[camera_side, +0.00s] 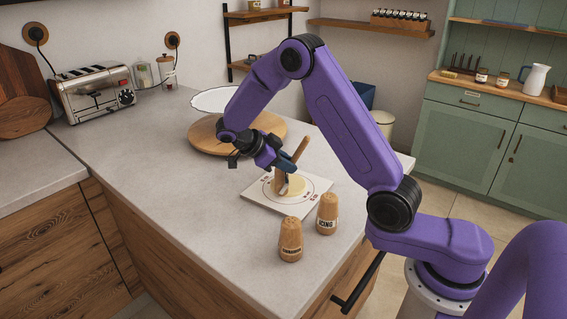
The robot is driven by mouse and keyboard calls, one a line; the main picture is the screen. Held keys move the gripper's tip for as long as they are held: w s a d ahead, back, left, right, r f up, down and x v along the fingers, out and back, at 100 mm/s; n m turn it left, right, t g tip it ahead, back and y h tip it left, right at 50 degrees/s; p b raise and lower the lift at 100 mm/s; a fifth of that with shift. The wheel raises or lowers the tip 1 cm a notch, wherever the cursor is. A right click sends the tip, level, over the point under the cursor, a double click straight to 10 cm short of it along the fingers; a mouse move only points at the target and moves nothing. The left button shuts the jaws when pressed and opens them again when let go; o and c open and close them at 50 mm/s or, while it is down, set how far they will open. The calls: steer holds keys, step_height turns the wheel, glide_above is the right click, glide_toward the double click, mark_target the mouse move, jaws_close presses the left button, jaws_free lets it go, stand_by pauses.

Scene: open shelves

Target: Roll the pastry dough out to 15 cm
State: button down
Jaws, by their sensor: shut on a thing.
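The pale, round pastry dough (297,187) lies on a white square mat (262,202) with a printed circle and small markings. Its edge stays inside the printed circle, and part of it is hidden. My gripper (286,167) is over the dough and is shut on a wooden rolling pin (301,147). The pin slants in the picture, with its upper end clear of the fingers and its lower part over the dough. I cannot tell whether the pin touches the dough.
A shaker labelled ICING (327,214) and a second shaker (291,240) stand near the mat's front. A round wooden board (210,144) and a white plate (212,99) are behind. A toaster (93,92) stands at the back left. The left counter is clear.

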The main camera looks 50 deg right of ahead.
steer(key=shift+s+d+f, duration=0.15)
steer(key=shift+d, duration=0.2)
steer(key=shift+s+d, duration=0.4)
steer(key=shift+d, duration=0.15)
steer(key=shift+s+d, duration=0.45)
steer(key=shift+d, duration=0.25)
